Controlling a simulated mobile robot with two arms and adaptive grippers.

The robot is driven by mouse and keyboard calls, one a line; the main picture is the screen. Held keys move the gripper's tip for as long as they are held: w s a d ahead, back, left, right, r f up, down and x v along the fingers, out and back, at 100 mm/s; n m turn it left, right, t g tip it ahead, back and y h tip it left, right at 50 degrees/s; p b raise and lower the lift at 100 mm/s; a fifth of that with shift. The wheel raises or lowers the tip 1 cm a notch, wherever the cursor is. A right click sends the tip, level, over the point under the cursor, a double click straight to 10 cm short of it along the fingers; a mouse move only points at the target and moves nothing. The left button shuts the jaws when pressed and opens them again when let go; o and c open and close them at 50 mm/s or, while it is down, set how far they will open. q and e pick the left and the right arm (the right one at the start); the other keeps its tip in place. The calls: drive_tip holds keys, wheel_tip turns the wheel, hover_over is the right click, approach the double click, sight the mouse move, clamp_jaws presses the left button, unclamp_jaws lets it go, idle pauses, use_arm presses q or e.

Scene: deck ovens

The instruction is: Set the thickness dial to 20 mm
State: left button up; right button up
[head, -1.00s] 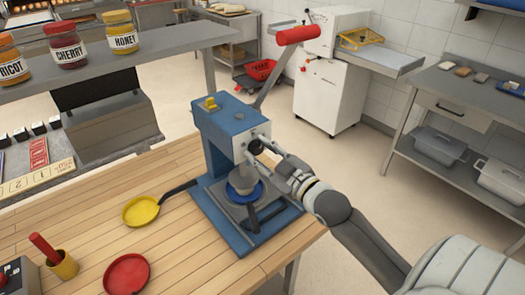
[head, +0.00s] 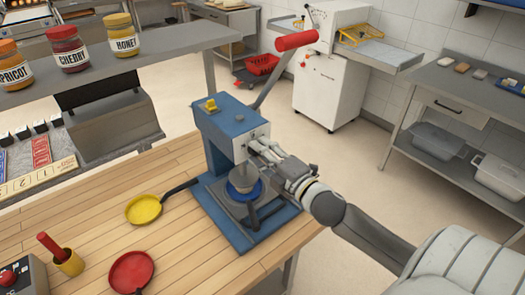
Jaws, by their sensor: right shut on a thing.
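A blue press (head: 222,122) with a long red-handled lever (head: 296,40) stands on the wooden table. The thickness dial, a black knob on the press's front face, is now covered by my right gripper (head: 256,149). That gripper reaches in from the right and is shut on the dial, its fingers against the front face. The dial's scale and setting cannot be read. A grey bowl-like part (head: 243,178) sits below on a blue disc. My left gripper is not in view.
A yellow pan (head: 144,209), a red pan (head: 131,271) and a yellow cup (head: 69,262) with a red-handled tool lie left of the press. Jars (head: 69,50) stand on a shelf.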

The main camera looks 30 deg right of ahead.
drive_tip(key=n+p, duration=0.1)
drive_tip(key=n, duration=0.5)
drive_tip(key=shift+n, duration=0.3)
idle(0.4)
drive_tip(key=o, duration=1)
drive_tip(key=shift+o, duration=0.2)
drive_tip(key=s, duration=1.2)
drive_tip(key=shift+d, duration=0.45)
